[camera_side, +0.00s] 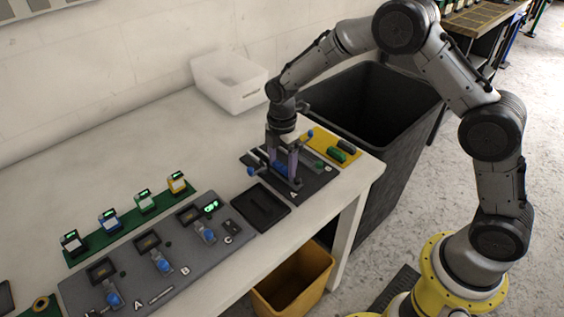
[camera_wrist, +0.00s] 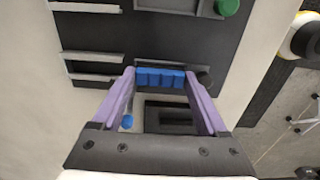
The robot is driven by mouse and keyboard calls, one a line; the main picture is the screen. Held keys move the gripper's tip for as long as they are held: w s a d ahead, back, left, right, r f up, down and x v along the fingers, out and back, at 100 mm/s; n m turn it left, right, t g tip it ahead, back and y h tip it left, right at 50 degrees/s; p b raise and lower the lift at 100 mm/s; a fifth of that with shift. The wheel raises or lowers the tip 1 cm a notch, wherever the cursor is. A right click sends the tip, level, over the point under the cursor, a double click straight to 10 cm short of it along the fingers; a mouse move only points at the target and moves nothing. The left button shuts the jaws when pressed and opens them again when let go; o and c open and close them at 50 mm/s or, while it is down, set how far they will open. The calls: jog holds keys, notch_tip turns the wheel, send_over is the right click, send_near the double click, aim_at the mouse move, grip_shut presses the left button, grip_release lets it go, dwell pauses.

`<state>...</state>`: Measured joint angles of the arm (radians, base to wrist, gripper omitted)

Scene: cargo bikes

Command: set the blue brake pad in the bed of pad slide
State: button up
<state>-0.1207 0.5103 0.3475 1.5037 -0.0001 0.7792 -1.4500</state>
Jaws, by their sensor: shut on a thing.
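My gripper (camera_wrist: 160,74) has purple fingers and is shut on the blue brake pad (camera_wrist: 160,78), which spans the gap between the fingertips. In the side view my gripper (camera_side: 284,180) points down over the dark slide board (camera_side: 316,184), near its letter A, and the pad is mostly hidden by the fingers. In the wrist view the dark board (camera_wrist: 100,28) carries pale rails at the left. A pale part with a dark recess (camera_wrist: 170,112) and a blue knob (camera_wrist: 127,122) shows between the fingers. I cannot tell whether the pad touches the board.
A grey fixture board (camera_side: 150,262) and several small coloured units stand at the left. A white bin (camera_side: 228,82) stands by the wall. A black bin (camera_side: 372,110) stands beyond the table edge.

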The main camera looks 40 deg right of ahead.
jog(key=shift+f, duration=0.1)
jog(key=o, duration=1.2)
jog(key=shift+f, duration=0.1)
jog(key=shift+o, duration=0.2)
jog(key=shift+s, duration=0.1)
notch_tip(320, 180, up, 14)
notch_tip(320, 180, up, 10)
jog(key=t, duration=0.2)
send_over(282, 166)
jog(key=s+d, duration=0.2)
jog(key=s, duration=0.2)
jog(key=s+d+r+m+t, duration=0.2)
jog(key=s+r+m, duration=0.15)
jog(key=s, duration=0.55)
jog(key=s+d+r+m+t, duration=0.15)
jog(key=s+m, duration=0.35)
jog(key=s, duration=0.5)
jog(key=s+f+m, duration=0.6)
jog(key=s+m, duration=0.1)
jog(key=m, duration=0.2)
jog(key=shift+s+f, duration=0.35)
jog(key=shift+f, duration=0.05)
